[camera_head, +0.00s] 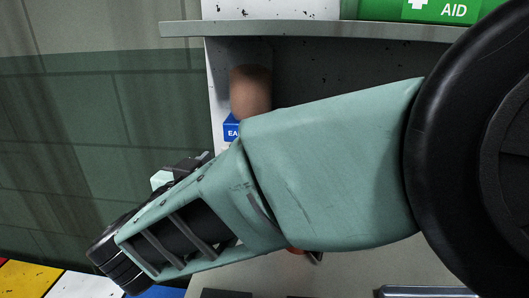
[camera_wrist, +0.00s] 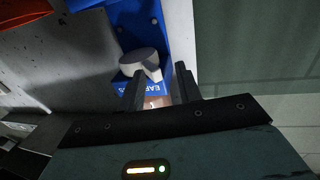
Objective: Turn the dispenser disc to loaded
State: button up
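A blue dispenser with partly readable white lettering beginning "EA" (camera_head: 231,130) is on the light panel under the shelf, mostly hidden by my arm in the head view. A brown cylinder (camera_head: 250,92) stands above it. In the wrist view the blue dispenser (camera_wrist: 181,28) appears upside down, with a pale grey notched disc (camera_wrist: 141,62) on its face. My gripper (camera_wrist: 160,76) is open, its two dark fingers apart. The fingertips are close to the disc's right end; I cannot tell whether they touch it. The disc's setting is not readable.
A shelf edge (camera_head: 330,31) runs above the dispenser, with a green first-aid box (camera_head: 450,12) on it. An orange-red object (camera_wrist: 24,12) shows in the wrist view's upper left corner.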

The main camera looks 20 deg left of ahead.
jog(key=s+d+b, duration=0.1)
jog(key=s+d, duration=0.1)
jog(key=s, duration=1.2)
jog(key=shift+s+d+b, duration=0.15)
jog(key=shift+s+b, duration=0.15)
jog(key=shift+s, duration=0.05)
